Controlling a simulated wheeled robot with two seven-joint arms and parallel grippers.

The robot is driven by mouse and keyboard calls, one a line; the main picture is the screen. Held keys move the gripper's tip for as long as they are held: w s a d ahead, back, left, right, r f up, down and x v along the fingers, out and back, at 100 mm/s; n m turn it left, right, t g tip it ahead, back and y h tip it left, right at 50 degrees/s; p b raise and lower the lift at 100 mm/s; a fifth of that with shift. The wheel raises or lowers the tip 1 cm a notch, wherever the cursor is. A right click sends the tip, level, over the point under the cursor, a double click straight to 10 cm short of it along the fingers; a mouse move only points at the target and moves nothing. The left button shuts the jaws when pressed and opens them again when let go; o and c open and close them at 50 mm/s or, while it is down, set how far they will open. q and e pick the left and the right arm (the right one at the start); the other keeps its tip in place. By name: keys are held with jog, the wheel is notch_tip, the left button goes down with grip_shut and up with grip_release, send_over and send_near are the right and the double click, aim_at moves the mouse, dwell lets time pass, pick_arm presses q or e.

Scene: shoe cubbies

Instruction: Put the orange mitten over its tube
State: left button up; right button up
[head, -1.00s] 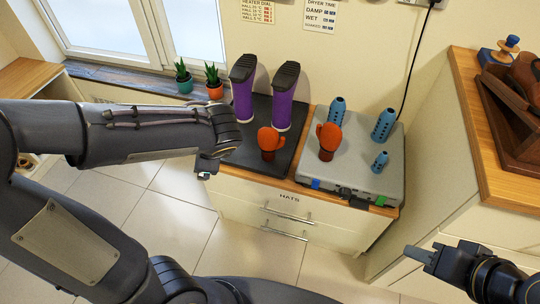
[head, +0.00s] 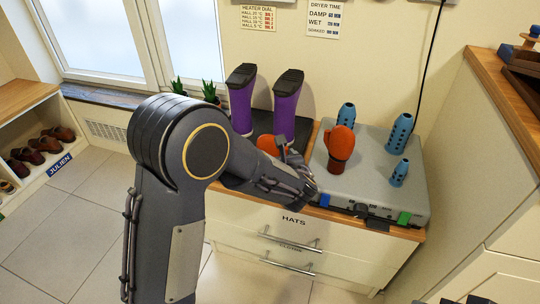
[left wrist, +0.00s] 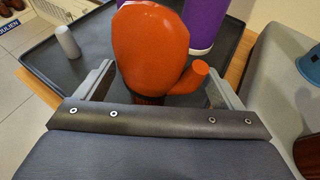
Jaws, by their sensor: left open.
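One orange mitten (head: 268,144) stands on the black tray (head: 264,124), partly hidden by my left arm in the head view. In the left wrist view this mitten (left wrist: 152,48) is upright, thumb to the right, between the fingers of my left gripper (left wrist: 158,84). The left gripper (head: 283,148) is open, with a finger on either side and a gap visible. A second orange mitten (head: 340,146) stands upright on the grey dryer (head: 370,180); whatever is under it is hidden. Several blue perforated tubes (head: 400,130) stand bare on the dryer. Only dark bits of my right arm show at the bottom right.
Two purple boots (head: 286,112) stand upside down on the tray, just behind the mitten. A small grey peg (left wrist: 67,41) rises from the tray to the left. A wooden-topped cabinet (head: 510,110) stands at the right. The dryer's front middle is clear.

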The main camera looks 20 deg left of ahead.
pick_arm(q)
jog(key=shift+x, duration=1.05)
jog(key=c, duration=1)
